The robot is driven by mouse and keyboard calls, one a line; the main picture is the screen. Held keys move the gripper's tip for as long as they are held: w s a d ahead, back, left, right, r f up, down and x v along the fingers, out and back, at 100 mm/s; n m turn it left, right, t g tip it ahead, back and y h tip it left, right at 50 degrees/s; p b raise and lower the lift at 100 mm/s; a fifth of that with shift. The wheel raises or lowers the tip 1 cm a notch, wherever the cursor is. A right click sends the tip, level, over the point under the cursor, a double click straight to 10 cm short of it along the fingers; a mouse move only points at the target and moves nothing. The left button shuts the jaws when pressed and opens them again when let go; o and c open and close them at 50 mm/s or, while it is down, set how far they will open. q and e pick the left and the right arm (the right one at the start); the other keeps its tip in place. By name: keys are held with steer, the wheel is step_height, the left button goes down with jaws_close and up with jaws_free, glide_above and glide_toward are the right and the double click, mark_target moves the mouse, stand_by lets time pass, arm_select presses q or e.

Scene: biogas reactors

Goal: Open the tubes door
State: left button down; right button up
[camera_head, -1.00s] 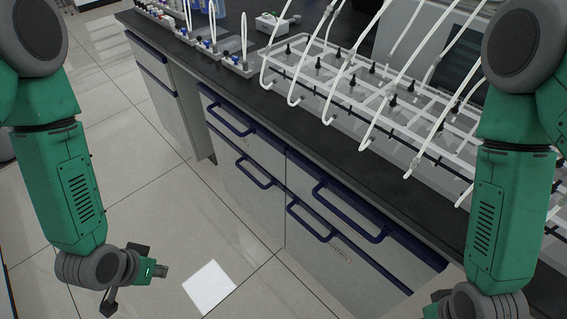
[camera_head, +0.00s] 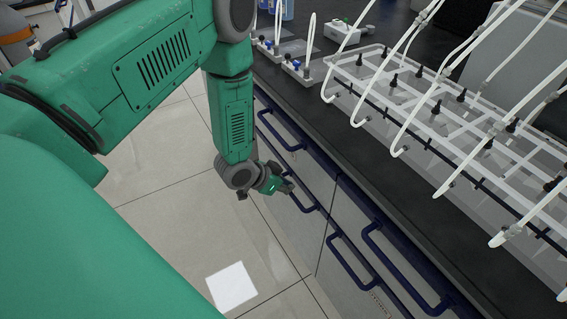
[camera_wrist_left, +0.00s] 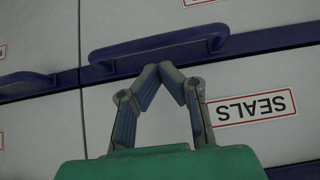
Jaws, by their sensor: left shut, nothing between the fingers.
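My left gripper (camera_head: 287,187) is beside the cabinet front, near a lower dark blue handle (camera_head: 304,207). In the left wrist view my left gripper (camera_wrist_left: 166,66) has its fingertips together, with nothing between them. The tips lie just below a blue handle (camera_wrist_left: 160,50) in the picture and do not grip it; whether they touch it is unclear. A label reading SEALS (camera_wrist_left: 250,107) appears upside down on the grey panel to the right. No label reading tubes is legible in either view. The fronts that show look closed. My right gripper is out of view.
Other blue handles (camera_head: 350,264) line the grey cabinet. The black countertop (camera_head: 415,205) above carries a clear rack (camera_head: 430,115) with white tubing. Tiled floor (camera_head: 165,215) is open left of the cabinet, with a white square (camera_head: 231,287) on it.

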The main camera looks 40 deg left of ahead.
mark_target(302, 191)
arm_select(q)
steer(key=x, duration=0.2)
steer(key=shift+w+a+f, duration=0.15)
steer(key=shift+w+f, duration=0.05)
steer(key=shift+f, duration=0.2)
steer(key=shift+w+f+b, duration=0.35)
steer(key=shift+w+f, duration=0.05)
steer(key=shift+f, duration=0.1)
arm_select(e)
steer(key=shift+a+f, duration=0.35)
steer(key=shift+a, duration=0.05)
arm_select(q)
steer(key=shift+d+r, duration=0.1)
steer(key=shift+d, duration=0.15)
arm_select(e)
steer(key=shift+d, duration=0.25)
